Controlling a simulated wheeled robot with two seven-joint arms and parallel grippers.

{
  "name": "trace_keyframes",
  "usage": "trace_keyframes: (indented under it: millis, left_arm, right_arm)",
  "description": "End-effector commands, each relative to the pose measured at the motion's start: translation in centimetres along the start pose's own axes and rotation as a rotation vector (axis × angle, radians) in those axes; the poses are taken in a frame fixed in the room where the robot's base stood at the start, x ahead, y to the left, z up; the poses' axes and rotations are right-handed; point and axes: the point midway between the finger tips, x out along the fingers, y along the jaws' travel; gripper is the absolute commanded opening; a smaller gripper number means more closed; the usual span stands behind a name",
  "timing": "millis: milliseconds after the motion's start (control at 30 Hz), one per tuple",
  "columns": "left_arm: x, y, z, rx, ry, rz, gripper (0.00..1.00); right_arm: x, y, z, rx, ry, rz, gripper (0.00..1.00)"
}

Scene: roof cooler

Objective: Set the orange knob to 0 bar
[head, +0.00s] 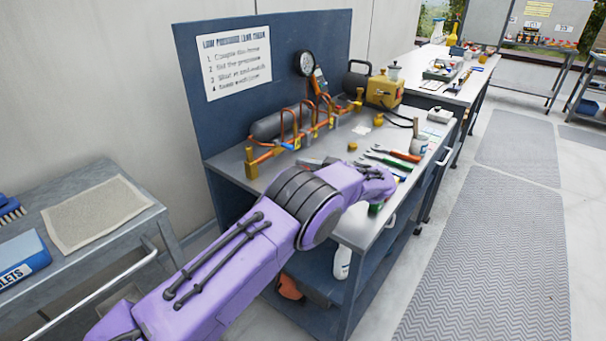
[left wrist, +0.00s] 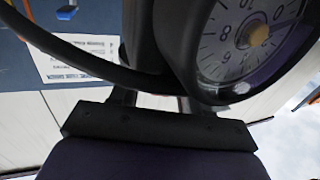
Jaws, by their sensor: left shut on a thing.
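In the left wrist view a round white dial (left wrist: 239,42) with black numbers fills the upper right, in a dark casing (left wrist: 178,35). An orange-yellow round piece (left wrist: 258,36) sits at its centre. It may be the orange knob, and I cannot read its setting. My left gripper (left wrist: 155,101) is shut on the dark dial unit, close in front of the camera. In the head view my purple arm reaches over the bench's front corner. Its fingers and held thing are hidden there. My right gripper is in neither view.
The bench (head: 233,163) carries copper piping (head: 283,124), a yellow machine (head: 383,90) and several hand tools (head: 400,157). A dark gauge (head: 305,62) stands before the blue back panel (head: 197,102). A low table (head: 165,229) is at left. The grey floor mat (head: 500,255) at right is clear.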

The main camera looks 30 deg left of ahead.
Motion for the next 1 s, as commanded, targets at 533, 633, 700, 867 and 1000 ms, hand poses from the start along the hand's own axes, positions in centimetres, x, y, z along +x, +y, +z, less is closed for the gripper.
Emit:
trace_keyframes:
  millis: [533, 633, 700, 867, 1000]
  left_arm:
    - [0.11, -0.04, 0.05, 0.002, 0.002, -0.102, 0.16]
    - [0.12, -0.04, 0.04, 0.002, 0.002, -0.101, 0.16]
    - [0.13, -0.04, 0.04, 0.002, 0.002, -0.101, 0.16]
    - [0.13, -0.03, 0.03, 0.002, 0.002, -0.101, 0.66]
    - [0.05, -0.01, 0.02, 0.001, 0.002, -0.099, 0.66]
  right_arm:
    - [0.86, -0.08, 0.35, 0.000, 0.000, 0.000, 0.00]
    - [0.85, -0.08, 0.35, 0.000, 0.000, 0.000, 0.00]
    - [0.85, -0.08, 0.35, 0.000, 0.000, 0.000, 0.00]
    - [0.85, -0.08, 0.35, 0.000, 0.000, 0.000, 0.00]
    - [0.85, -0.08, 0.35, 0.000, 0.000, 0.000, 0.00]
